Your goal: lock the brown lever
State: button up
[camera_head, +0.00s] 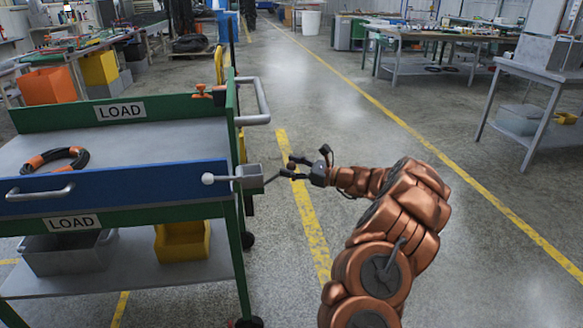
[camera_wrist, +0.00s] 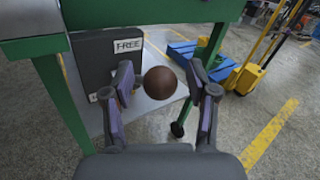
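The brown lever's round knob (camera_wrist: 160,83) shows in the wrist view between my two fingers, with a visible gap on each side. My gripper (camera_wrist: 165,76) is open around the knob, and I see no finger touching it. A dark grey box (camera_wrist: 105,62) behind it carries a "FREE" label (camera_wrist: 128,45) and a second label partly hidden by my left finger. In the head view the knob (camera_head: 291,165) is a small dark ball at my gripper's tips, right of the grey box on the cart's corner. The lever's shaft is mostly hidden.
A white-knobbed lever (camera_head: 208,178) sticks out left of the box. The green cart (camera_head: 236,130) has a blue drawer (camera_head: 120,183) and holds a black-and-orange hose (camera_head: 55,158). A yellow pallet jack (camera_wrist: 250,75) shows in the wrist view.

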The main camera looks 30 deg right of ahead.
grip_shut()
